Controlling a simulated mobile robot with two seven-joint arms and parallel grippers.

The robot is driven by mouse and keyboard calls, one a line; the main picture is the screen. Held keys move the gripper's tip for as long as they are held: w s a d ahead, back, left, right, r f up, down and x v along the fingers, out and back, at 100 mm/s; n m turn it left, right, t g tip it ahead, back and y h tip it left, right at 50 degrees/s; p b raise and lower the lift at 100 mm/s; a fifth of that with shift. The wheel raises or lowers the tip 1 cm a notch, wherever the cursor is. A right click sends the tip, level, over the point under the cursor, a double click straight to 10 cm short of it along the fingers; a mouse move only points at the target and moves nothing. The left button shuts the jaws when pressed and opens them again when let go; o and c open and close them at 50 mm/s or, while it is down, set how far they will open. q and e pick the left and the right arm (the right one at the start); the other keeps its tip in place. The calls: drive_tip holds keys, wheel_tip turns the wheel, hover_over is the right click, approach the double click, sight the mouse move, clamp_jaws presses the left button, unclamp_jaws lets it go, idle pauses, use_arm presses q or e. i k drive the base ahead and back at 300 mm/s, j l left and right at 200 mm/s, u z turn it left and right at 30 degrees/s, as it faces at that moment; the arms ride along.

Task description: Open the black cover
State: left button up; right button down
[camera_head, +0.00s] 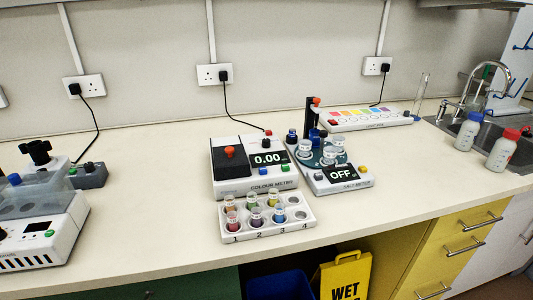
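The black cover (233,168) is on the left part of the white colour meter (256,187), near the middle of the bench. It has a red knob (229,152) on it and appears to lie shut. The meter's display (268,159) reads 0.00, with small coloured buttons around it. Neither of my grippers is in view.
A rack (303,224) of coloured vials stands in front of the meter. A white device (43,240) stands far left; bottles (503,150) stand by the sink. The bench left of the meter is clear.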

sight(235, 154)
drive_tip(key=l+u, duration=0.25)
drive_tip(key=u, duration=0.2)
drive_tip(key=l+u, duration=0.3)
drive_tip(key=u, duration=0.2)
drive_tip(key=l+u, duration=0.25)
drive_tip(key=u, duration=0.2)
